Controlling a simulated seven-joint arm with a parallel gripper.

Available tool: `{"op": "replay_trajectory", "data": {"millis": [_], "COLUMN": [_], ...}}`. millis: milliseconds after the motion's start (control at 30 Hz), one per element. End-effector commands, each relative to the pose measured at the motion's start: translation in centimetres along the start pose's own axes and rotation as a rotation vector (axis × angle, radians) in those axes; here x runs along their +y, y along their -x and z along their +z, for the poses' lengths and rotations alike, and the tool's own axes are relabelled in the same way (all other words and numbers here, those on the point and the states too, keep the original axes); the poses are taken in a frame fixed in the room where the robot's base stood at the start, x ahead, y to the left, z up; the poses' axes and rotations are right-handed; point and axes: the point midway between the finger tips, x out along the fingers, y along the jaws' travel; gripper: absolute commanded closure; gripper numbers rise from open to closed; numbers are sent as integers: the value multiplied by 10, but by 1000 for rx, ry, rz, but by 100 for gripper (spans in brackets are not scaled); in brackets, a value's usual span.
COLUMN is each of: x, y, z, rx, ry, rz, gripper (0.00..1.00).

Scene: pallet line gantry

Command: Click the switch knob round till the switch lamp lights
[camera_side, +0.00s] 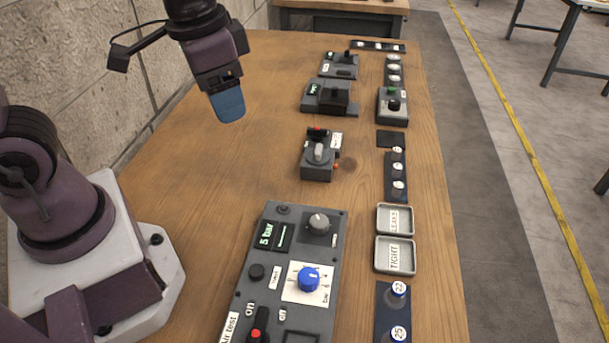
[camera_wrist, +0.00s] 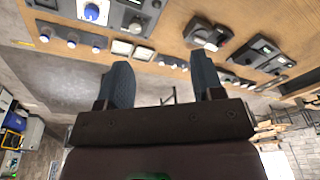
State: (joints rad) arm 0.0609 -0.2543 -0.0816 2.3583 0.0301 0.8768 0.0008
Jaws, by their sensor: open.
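A small dark box (camera_side: 316,172) stands mid-table with a light grey pointer knob (camera_side: 318,152), a red-and-black part at its back, a white label and a small orange-red spot at its right side. It seems to be the switch; I cannot tell whether that spot is its lamp or is lit. What looks like the same box (camera_wrist: 208,34) shows in the wrist view, beyond the fingers. My gripper (camera_side: 229,106) hangs above the table, left of and behind the box, apart from it. In the wrist view my gripper (camera_wrist: 162,82) has its blue fingers wide apart, with nothing between them.
A large panel (camera_side: 262,292) with a blue knob (camera_side: 308,279) and a grey knob stands in front. Two trays (camera_side: 395,270) and dark strips with round pieces line the right edge. Behind stands a box with a black knob (camera_side: 394,105). The table's left middle is clear.

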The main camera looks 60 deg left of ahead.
Motion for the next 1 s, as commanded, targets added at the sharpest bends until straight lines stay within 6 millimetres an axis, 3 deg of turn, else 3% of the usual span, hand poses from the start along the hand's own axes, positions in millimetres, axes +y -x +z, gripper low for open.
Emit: {"op": "replay_trajectory", "data": {"millis": [33,200,400,1000], "x": [-6,-18,-24,-25], "y": [14,43,64,68], "z": [11,36,47,46], "rx": [51,190,307,328], "ry": [36,119,160,163], "rz": [-2,3,-1,-6], "gripper": [39,39,39,39]}}
